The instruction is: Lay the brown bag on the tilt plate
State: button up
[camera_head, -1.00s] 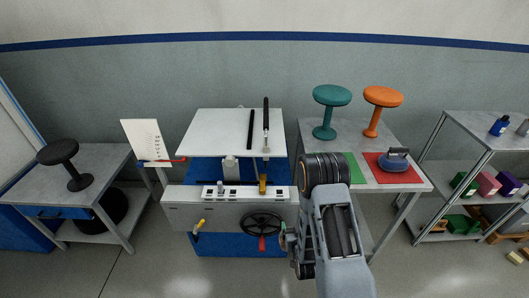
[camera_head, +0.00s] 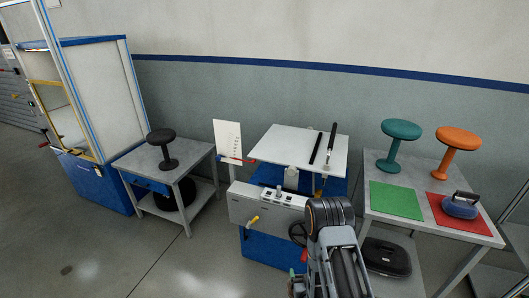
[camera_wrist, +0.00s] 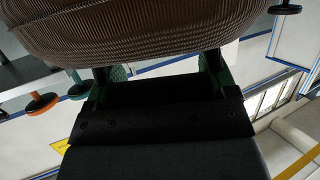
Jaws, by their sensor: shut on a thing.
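The brown bag (camera_wrist: 150,25) fills the top of the wrist view, with a ribbed, woven-looking surface. My gripper (camera_wrist: 157,68) is shut on it, a green-edged finger at either side below the bag. The bag's far side is out of view. In the head view my arm hides both gripper and bag. The tilt plate (camera_head: 285,144) is a flat white board on top of the grey and blue machine, up and left of my arm. Two black bars (camera_head: 330,143) lie along its right part.
Right of the machine is a grey table with teal (camera_head: 401,130) and orange (camera_head: 458,138) stools, a green mat (camera_head: 396,199) and a blue handled weight (camera_head: 461,205) on a red mat. Left is a table with a black stool (camera_head: 161,137). Floor at front left is clear.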

aim_at(286, 144)
jog(key=u, duration=0.75)
jog(key=k, duration=1)
jog(key=u, duration=1.1)
jog(key=i, duration=2.3)
jog(key=z, duration=1.1)
jog(key=i, duration=0.8)
jog(key=z, duration=1.05)
